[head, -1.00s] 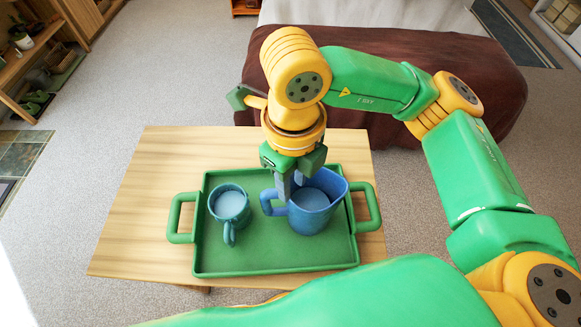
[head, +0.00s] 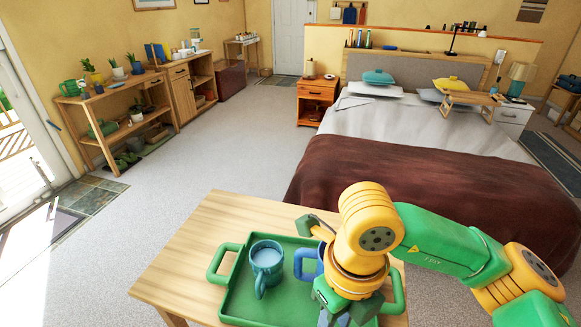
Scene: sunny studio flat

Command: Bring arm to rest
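My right gripper (head: 338,312) is low in the head view, pointing down over the right part of the green tray (head: 238,302). Its fingertips run to the picture's lower edge, so the gap between them is unclear. The blue jug (head: 301,263) is mostly hidden behind the gripper and wrist; its handle shows on the left. Whether the fingers touch it cannot be told. A teal mug (head: 267,262) with pale contents stands upright on the tray's left part. My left gripper is not in view.
The tray lies on a wooden table (head: 185,270). A bed with a brown blanket (head: 440,185) stands just behind and right of the table. A shelf with plants (head: 100,105) is at the far left. The carpet (head: 225,150) between is clear.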

